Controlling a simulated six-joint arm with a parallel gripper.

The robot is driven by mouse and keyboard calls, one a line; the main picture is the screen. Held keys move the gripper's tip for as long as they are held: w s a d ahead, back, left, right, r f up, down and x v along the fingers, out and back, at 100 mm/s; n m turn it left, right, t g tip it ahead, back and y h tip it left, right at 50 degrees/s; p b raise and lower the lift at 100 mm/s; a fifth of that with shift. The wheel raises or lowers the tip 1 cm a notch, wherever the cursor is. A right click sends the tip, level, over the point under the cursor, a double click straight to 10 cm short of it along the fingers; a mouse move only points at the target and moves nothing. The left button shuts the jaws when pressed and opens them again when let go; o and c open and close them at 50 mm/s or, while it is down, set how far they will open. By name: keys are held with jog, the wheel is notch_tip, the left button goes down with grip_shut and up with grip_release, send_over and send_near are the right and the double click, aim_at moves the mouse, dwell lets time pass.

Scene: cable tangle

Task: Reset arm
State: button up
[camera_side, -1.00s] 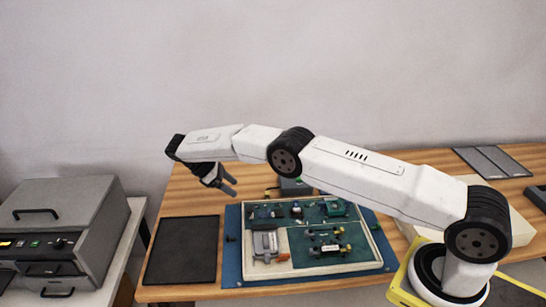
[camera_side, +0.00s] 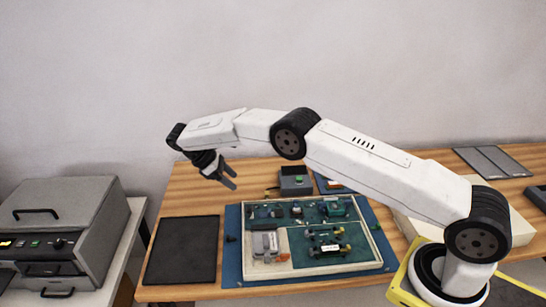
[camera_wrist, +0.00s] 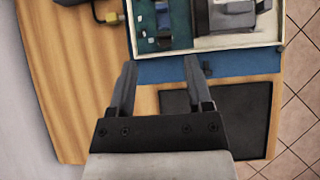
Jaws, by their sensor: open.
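My gripper (camera_side: 230,178) is open and empty, held in the air above the left part of the wooden table (camera_side: 185,200). Its two dark fingers also show apart in the wrist view (camera_wrist: 160,72), with nothing between them but the table and the edge of the blue mat far below. The board tray (camera_side: 388,262), with green boards and small parts, lies on the blue mat (camera_side: 232,272) to the right of and below my gripper.
A black pad (camera_side: 182,250) lies flat left of the mat. Dark panels (camera_side: 492,161) lie at the back right.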

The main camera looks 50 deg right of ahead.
jog(key=s+r+m+t+y, duration=0.3)
jog(key=s+m+t, duration=0.1)
jog(key=s, duration=0.9)
jog(key=s+r+m+t+y, duration=0.2)
jog(key=s+m+t, duration=0.2)
jog(key=s, duration=1)
jog(key=shift+s+a+r+m+y, duration=0.15)
jog(key=shift+s+r+m+y, duration=0.1)
jog(key=shift+r+m+y, duration=0.15)
jog(key=shift+w, duration=0.15)
dwell(1.3)
